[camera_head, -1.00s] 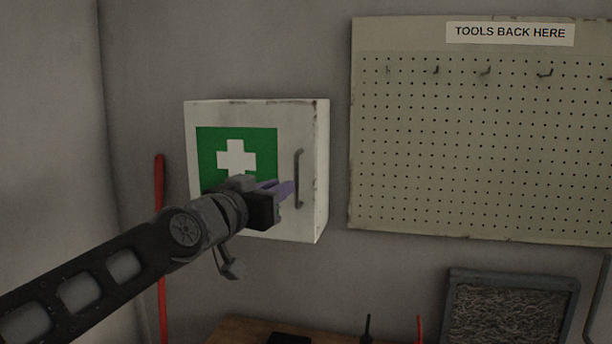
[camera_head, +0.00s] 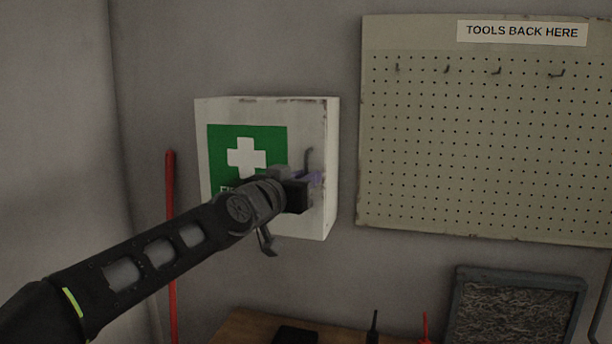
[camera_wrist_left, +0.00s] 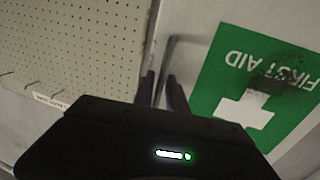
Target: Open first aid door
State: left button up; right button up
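The white first aid cabinet (camera_head: 317,130) hangs on the wall with its door closed, bearing a green sign with a white cross (camera_head: 246,158). Its grey upright bar handle (camera_head: 309,158) is at the door's right side; the lower part is hidden behind my gripper. My left gripper (camera_head: 315,178) is at the handle. The left wrist view, upside down, shows the handle (camera_wrist_left: 168,52) running between my two dark fingers (camera_wrist_left: 161,90). The fingers stand apart, with gaps beside the bar. My right gripper is not in view.
A pegboard (camera_head: 480,150) with hooks hangs to the right of the cabinet. A red pole (camera_head: 171,240) stands at the left. Below are a wooden bench (camera_head: 240,328) and a dark-framed panel (camera_head: 515,308). The wall between cabinet and pegboard is clear.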

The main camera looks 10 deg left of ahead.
pick_arm(q)
grip_shut()
dwell(1.5)
